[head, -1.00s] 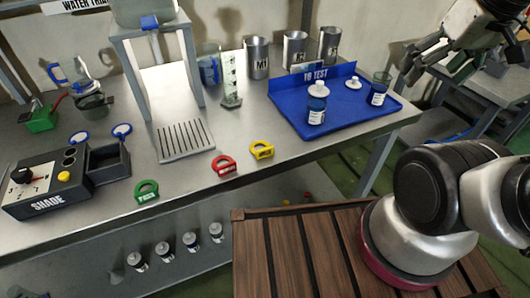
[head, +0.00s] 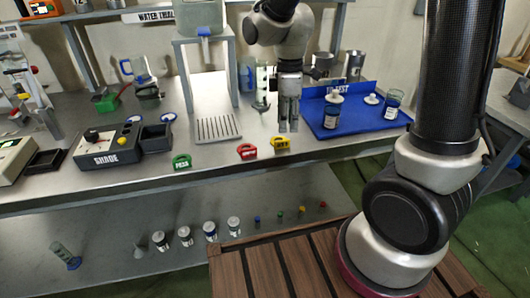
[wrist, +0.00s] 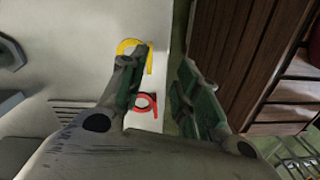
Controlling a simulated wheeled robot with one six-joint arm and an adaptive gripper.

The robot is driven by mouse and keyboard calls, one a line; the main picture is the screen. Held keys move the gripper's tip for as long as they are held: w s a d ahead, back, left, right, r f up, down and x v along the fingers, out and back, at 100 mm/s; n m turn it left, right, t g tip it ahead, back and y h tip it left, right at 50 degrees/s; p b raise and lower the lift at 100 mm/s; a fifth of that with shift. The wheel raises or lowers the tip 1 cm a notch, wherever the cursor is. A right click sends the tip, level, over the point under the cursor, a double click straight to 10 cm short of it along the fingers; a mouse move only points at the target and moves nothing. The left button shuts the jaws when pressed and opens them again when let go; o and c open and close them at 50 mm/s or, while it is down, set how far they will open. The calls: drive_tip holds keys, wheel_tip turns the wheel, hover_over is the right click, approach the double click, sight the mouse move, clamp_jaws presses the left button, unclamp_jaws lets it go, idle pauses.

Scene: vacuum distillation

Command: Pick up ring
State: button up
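Three ring-shaped tags lie along the front edge of the metal table: a green ring (head: 182,161), a red ring (head: 246,151) and a yellow ring (head: 280,143). The task does not say which ring. My gripper (head: 288,127) points down above the table, close to the yellow ring in the head view. In the wrist view my gripper (wrist: 165,62) has its fingers spread apart with nothing between them. The yellow ring (wrist: 121,46) and red ring (wrist: 146,111) show beside and partly behind the left finger there. The green ring is not seen in the wrist view.
A blue tray (head: 375,127) with bottles stands right of my gripper. A metal stand (head: 184,75) over a slotted plate (head: 218,127) is to the left. Several small bottles line the lower shelf. A wooden slatted surface (head: 265,272) is in front.

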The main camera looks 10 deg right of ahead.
sight(279, 139)
drive_tip(key=f+n, duration=0.1)
drive_tip(key=f, duration=0.1)
drive_tip(key=w+f+n, duration=0.1)
drive_tip(key=f, duration=0.4)
drive_tip(key=shift+w+a+f+n, duration=0.2)
drive_tip(key=shift+a+f+n, duration=0.15)
drive_tip(key=shift+n, duration=0.05)
clamp_jaws()
